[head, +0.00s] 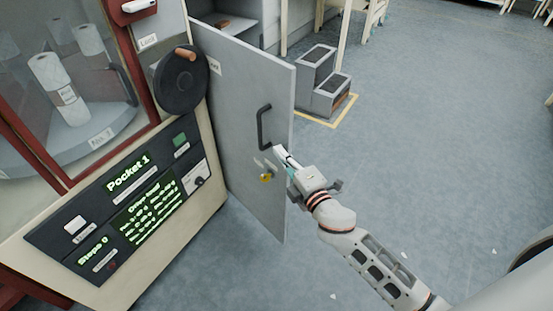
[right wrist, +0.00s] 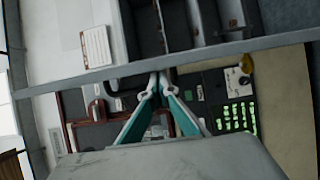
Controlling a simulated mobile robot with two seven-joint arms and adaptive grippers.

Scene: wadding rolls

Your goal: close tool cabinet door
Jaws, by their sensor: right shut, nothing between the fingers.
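The tool cabinet door (head: 245,110) is a grey panel standing open beside the machine in the head view. It has a dark bar handle (head: 263,128) and a lock with a yellow key tag (head: 266,177). The open cabinet (head: 235,22) shows behind it, partly hidden by the door. My right gripper (head: 280,154) is shut and empty at the door's free edge, just below the handle; I cannot tell whether it touches. In the right wrist view its teal fingers (right wrist: 158,82) meet near a grey strip (right wrist: 220,54) that looks like the door edge. My left gripper is not in view.
The machine's control panel (head: 130,200) and black handwheel (head: 181,80) stand left of the door. White rolls (head: 58,88) sit behind its red-framed window. A grey step stool (head: 325,83) stands beyond the door on a yellow-marked patch. The blue-grey floor (head: 440,130) at right is mostly clear.

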